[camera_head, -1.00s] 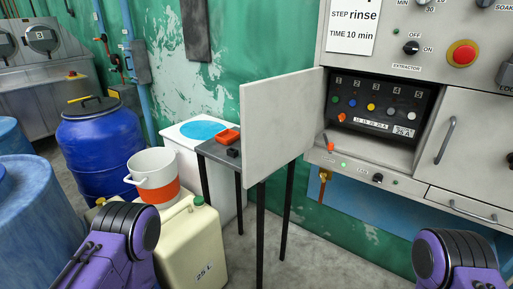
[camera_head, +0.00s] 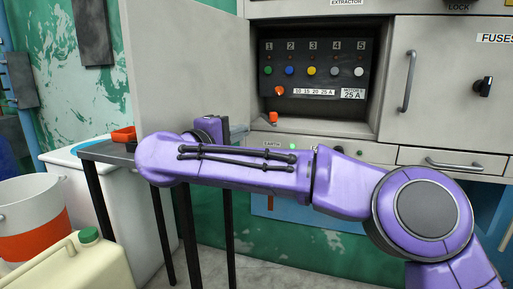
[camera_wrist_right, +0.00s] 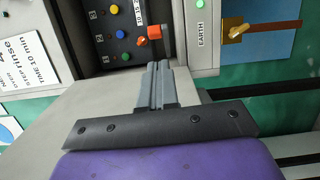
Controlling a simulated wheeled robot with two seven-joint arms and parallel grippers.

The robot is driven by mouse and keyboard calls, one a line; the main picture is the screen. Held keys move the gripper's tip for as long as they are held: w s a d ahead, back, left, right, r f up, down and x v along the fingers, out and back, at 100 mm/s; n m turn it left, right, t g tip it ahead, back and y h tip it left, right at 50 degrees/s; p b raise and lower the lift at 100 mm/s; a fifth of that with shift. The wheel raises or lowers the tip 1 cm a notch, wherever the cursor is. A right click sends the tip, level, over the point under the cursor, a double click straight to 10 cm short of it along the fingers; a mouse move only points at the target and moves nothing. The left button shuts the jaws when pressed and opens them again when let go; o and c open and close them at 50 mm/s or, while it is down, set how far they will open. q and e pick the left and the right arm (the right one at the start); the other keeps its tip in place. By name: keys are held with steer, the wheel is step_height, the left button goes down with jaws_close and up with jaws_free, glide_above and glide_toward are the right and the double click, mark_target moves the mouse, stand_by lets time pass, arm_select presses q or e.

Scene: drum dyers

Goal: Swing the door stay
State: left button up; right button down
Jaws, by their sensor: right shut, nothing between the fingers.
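The door (camera_head: 185,70) of the fuse compartment stands open at the left in the head view. An orange block, apparently the end of the door stay (camera_head: 273,118), sits at the compartment's lower left edge. In the right wrist view this orange block (camera_wrist_right: 154,31) is just beyond my fingertips, with a small gap seeming to show. My right gripper (camera_wrist_right: 158,67) is shut and empty, pointing at it. In the head view the forearm crosses in front of the cabinet and partly hides the gripper. The rest of the stay is hard to make out. My left gripper is out of view.
The fuse panel (camera_head: 312,70) has several coloured buttons and an orange pointer. A closed fuses door (camera_head: 440,90) with a handle lies to the right.

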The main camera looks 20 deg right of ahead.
mark_target(270, 119)
steer(key=b+x, duration=0.1)
steer(key=x, duration=0.9)
steer(key=shift+r, duration=0.15)
